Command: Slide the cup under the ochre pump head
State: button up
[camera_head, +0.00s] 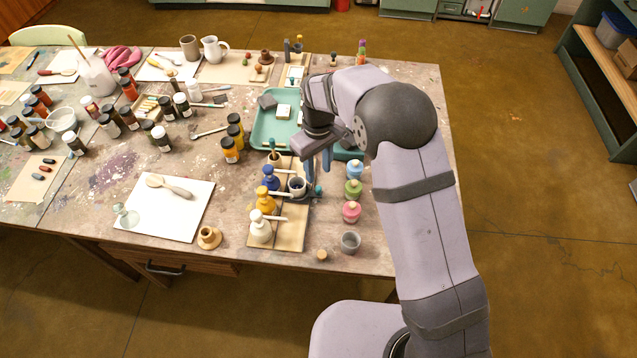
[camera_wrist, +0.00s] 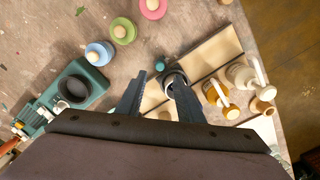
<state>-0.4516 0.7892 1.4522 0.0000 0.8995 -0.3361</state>
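A row of pump bottles stands on a wooden board (camera_head: 290,236). The ochre pump bottle (camera_head: 265,202) is between the white pump bottle (camera_head: 260,230) and the blue pump bottle (camera_head: 270,180). A small grey cup (camera_head: 297,187) stands upright on the board, close to the tip of the ochre nozzle. Whether it is fully under the nozzle I cannot tell. In the wrist view, the cup (camera_wrist: 173,77) is at the right fingertip and the ochre pump (camera_wrist: 215,94) is to its right. My gripper (camera_wrist: 155,82) is open, its fingers apart; contact with the cup is unclear.
Blue (camera_head: 355,170), green (camera_head: 353,188) and pink (camera_head: 351,211) jars stand right of my gripper. A teal tray (camera_head: 262,132) lies behind. A small teal object (camera_head: 318,190) is beside the cup.

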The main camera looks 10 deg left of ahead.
aim_at(318, 188)
jog(key=shift+f+p, duration=1.1)
jog(key=shift+f, duration=2.4)
grip_shut()
